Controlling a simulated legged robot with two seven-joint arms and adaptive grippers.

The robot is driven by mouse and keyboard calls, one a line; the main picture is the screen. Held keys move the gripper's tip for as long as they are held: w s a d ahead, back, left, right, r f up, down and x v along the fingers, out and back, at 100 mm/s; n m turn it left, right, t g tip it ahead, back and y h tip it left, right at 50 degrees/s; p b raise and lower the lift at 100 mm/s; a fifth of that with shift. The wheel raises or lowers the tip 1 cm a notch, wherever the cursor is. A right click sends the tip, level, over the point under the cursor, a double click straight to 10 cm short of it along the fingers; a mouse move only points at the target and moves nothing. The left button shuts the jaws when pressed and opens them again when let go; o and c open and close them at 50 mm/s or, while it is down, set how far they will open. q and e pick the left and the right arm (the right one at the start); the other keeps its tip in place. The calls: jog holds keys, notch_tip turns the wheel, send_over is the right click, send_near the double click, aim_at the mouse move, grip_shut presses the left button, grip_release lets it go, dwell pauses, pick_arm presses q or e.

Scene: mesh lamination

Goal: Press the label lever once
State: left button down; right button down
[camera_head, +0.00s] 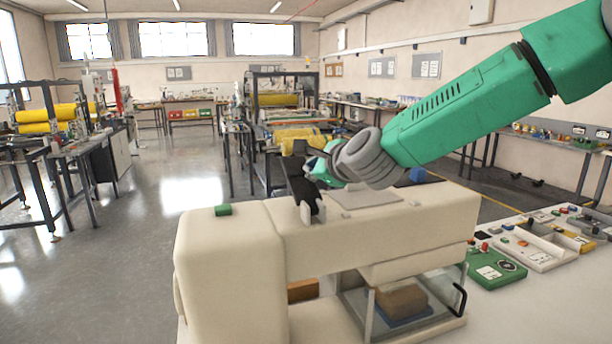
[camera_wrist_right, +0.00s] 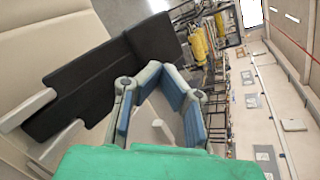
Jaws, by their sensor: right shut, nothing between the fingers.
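The cream machine (camera_head: 225,265) stands in front of me. A dark flat lever (camera_head: 299,183) rises from a pale bracket (camera_head: 306,213) on its top. I take this to be the label lever; it also fills much of the left of the right wrist view (camera_wrist_right: 85,85). My right gripper (camera_head: 318,166) is beside the lever's upper part, just right of it. In the right wrist view its blue-padded fingers (camera_wrist_right: 162,68) come together at the tips, empty, close to the lever's edge. I cannot tell whether they touch it. My left gripper is out of view.
A green button (camera_head: 222,210) sits on the machine's top left. A brown block (camera_head: 402,300) is behind the glass guard below. A green box (camera_head: 494,269) and a white parts tray (camera_head: 540,250) lie on the table at right. Open floor is at left.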

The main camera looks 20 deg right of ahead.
aim_at(306, 176)
jog(key=shift+a, duration=0.8)
jog(key=shift+w+a+f, duration=0.1)
jog(key=shift+a, duration=0.2)
jog(key=shift+d+f, duration=0.15)
jog(key=shift+d, duration=0.25)
jog(key=shift+w+d+f, duration=0.1)
jog(key=shift+d+f, duration=0.1)
jog(key=shift+d, duration=0.45)
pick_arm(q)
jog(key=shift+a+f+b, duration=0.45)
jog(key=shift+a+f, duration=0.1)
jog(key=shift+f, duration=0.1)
pick_arm(e)
jog(key=shift+w+a+f, duration=0.1)
jog(key=shift+a, duration=0.55)
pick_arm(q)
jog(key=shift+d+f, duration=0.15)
pick_arm(e)
jog(key=shift+w+d+f, duration=0.2)
jog(key=shift+d+f, duration=0.05)
jog(key=shift+f, duration=0.15)
pick_arm(q)
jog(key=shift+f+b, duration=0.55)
jog(key=shift+b, duration=0.2)
pick_arm(e)
jog(key=shift+w+f, duration=0.35)
jog(key=shift+f, duration=0.5)
